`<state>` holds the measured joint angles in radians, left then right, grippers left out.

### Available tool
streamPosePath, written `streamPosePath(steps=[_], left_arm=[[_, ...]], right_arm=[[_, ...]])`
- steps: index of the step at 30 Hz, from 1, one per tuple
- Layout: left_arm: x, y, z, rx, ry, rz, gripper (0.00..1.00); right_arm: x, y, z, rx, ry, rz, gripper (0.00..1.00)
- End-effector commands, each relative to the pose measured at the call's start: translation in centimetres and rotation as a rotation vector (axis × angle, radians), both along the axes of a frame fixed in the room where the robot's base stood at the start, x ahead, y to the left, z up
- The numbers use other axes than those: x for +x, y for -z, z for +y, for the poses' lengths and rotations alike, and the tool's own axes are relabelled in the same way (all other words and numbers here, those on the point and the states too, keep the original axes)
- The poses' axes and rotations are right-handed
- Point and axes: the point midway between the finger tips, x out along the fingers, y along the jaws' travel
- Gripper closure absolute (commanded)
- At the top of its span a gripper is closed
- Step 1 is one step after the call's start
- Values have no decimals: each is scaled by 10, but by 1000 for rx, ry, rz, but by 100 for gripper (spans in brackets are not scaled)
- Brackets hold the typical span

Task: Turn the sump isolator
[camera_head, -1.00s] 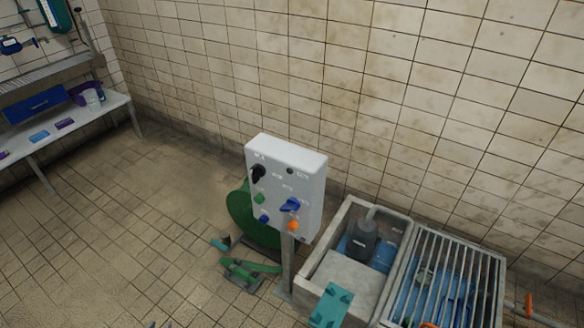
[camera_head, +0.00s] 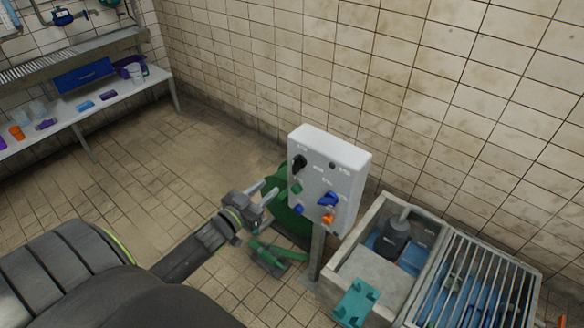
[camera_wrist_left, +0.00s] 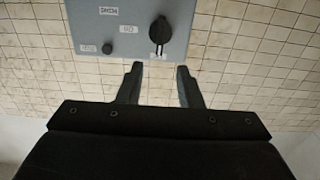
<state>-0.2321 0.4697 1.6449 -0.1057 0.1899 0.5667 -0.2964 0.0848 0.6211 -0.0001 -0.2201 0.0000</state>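The grey-white control box (camera_head: 347,178) stands on a post in the head view. A black rotary knob (camera_head: 298,163) is at its upper left and a blue rotary handle (camera_head: 328,199) is at its lower right. The labels are too small to tell which is the sump isolator. My left gripper (camera_head: 271,191) is open and empty, left of the box and apart from it. In the left wrist view, the box appears upside down with the black knob (camera_wrist_left: 160,31) ahead of the spread left fingertips (camera_wrist_left: 160,68). My right gripper is out of view.
A green round housing (camera_head: 292,218) is behind and left of the post. A concrete sump (camera_head: 350,240) with a metal grate (camera_head: 480,275) lies to the right. A bench (camera_head: 110,105) with small items stands at the back left.

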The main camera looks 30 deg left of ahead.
Motion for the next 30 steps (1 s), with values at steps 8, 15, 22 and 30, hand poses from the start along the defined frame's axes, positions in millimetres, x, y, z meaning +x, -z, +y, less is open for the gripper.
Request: streamPosePath(steps=[8,15,22,30], left_arm=[[53,-3,-4,-2,-1,-2,67],[91,-1,-7,-2,-1,0,67],[110,1,-9,-1,-1,1,67],[113,1,-9,-1,0,1,67]], right_arm=[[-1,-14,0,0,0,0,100],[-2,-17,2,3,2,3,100],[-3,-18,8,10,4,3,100],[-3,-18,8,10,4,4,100]])
